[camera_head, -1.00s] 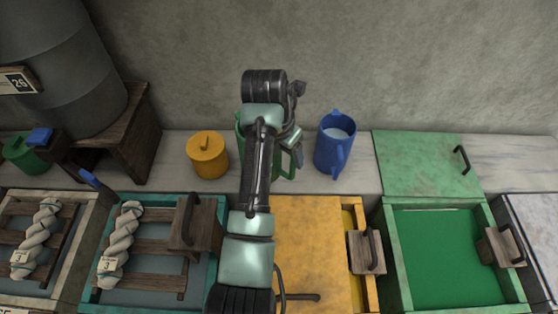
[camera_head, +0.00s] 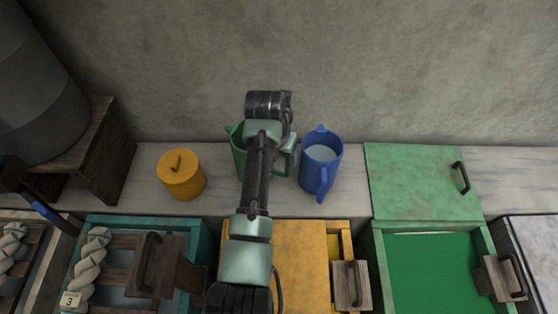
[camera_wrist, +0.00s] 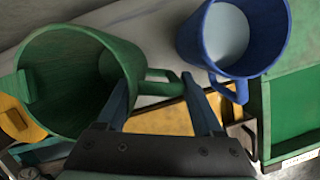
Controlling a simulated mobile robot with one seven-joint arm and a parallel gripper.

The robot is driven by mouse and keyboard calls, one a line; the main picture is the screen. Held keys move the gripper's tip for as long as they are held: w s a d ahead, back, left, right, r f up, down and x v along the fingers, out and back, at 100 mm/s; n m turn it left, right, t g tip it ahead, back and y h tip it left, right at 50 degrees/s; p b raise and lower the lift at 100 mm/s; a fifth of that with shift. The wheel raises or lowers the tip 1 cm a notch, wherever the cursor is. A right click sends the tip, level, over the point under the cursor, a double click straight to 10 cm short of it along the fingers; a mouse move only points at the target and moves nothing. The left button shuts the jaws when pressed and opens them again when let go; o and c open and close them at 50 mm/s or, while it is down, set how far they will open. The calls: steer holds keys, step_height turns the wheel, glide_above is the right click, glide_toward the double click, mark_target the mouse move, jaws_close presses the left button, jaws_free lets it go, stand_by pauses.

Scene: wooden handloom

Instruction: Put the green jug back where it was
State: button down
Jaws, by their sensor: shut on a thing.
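The green jug (camera_head: 238,150) is at the back shelf in the head view, partly hidden behind my arm. In the wrist view the green jug (camera_wrist: 70,70) fills the left side, its mouth towards the camera and its inside looking empty. My gripper (camera_wrist: 158,88) has its fingers on either side of the jug's handle and is shut on it. In the head view my gripper (camera_head: 287,150) is mostly hidden by the wrist. Whether the jug's base touches the shelf cannot be seen.
A blue jug (camera_head: 316,172) with pale liquid stands close to the right. A lidded orange pot (camera_head: 181,178) stands to the left on the pale shelf (camera_head: 345,200). Vats line the front, one with a green lid (camera_head: 415,180) behind it. A wall closes the back.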

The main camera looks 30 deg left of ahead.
mark_target(281, 172)
steer(key=shift+f, duration=1.8)
steer(key=shift+c, duration=0.2)
jaws_free()
steer(key=v, duration=1.2)
steer(key=shift+p, duration=0.45)
